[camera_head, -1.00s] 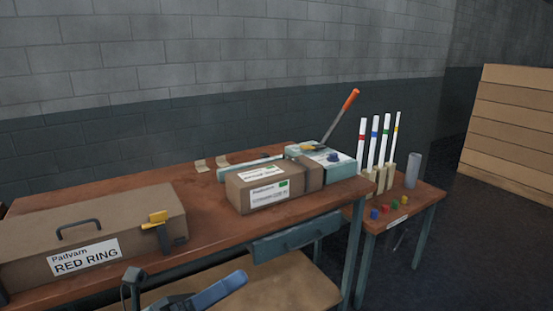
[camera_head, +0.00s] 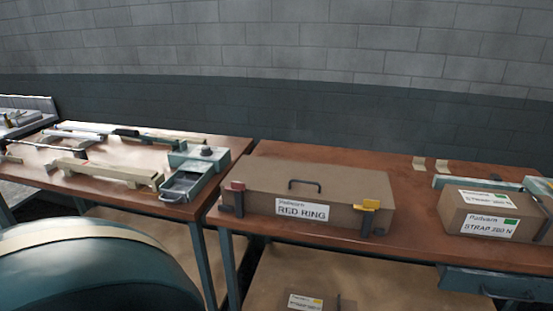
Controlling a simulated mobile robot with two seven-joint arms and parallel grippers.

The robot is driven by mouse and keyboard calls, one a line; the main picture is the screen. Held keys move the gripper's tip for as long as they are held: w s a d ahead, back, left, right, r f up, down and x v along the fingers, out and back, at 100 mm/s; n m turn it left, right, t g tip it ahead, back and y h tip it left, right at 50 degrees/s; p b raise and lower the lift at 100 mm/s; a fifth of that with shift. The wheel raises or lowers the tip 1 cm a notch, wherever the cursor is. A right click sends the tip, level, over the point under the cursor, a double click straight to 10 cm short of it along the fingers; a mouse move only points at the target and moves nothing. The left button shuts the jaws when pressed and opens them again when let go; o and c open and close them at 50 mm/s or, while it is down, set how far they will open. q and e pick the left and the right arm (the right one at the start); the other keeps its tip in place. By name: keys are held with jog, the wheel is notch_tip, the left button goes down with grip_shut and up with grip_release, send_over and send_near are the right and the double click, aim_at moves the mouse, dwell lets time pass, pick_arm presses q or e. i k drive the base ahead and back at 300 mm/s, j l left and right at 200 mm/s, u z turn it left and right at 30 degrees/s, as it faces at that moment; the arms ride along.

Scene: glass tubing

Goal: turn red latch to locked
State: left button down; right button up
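The red latch (camera_head: 236,186) is at the left front corner of a brown case labelled RED RING (camera_head: 275,184), with a dark bracket below it. A yellow latch (camera_head: 367,204) sits at the case's right front corner, its handle pointing sideways. The case is closed, with a dark carrying handle (camera_head: 304,183) on its lid. It lies on a brown-topped table. Neither of my grippers shows in the head view now.
A strapped box labelled STRAP 280 N (camera_head: 489,213) stands right of the case. A second table (camera_head: 118,187) at left carries a teal device with an open drawer (camera_head: 186,185) and rails. A large rounded teal shape (camera_head: 95,270) fills the lower left. A labelled box (camera_head: 318,301) sits low under the table.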

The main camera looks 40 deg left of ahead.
aim_at(236, 187)
jog(key=u, duration=1.75)
